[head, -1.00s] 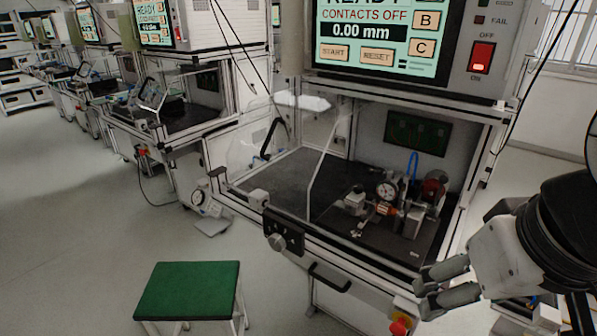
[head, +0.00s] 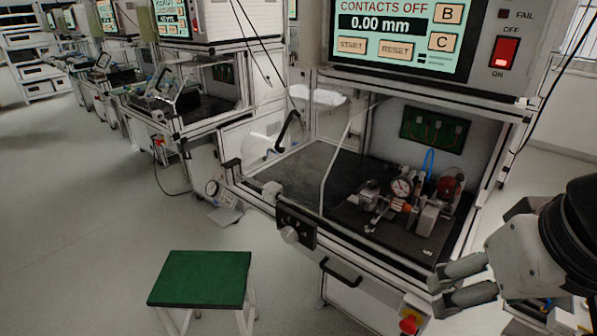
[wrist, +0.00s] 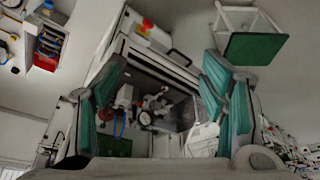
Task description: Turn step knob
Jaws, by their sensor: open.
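A round silver knob (head: 290,235), likely the step knob, sits on a small black panel (head: 298,221) at the front edge of the test bench. No label on it is readable. My gripper (head: 437,292) is at the right in the head view, in front of the bench's right side, well apart from the knob. In the wrist view its two teal-padded fingers are spread with nothing between them (wrist: 163,85). I cannot make out the knob clearly in the wrist view. The screen (head: 405,35) reads "CONTACTS OFF" and 0.00 mm.
A fixture with a dial gauge (head: 402,187) stands inside the open bench. A drawer handle (head: 340,272) and a red stop button (head: 408,325) are on the front. A green-topped stool (head: 202,278) stands front left. The floor farther left is clear.

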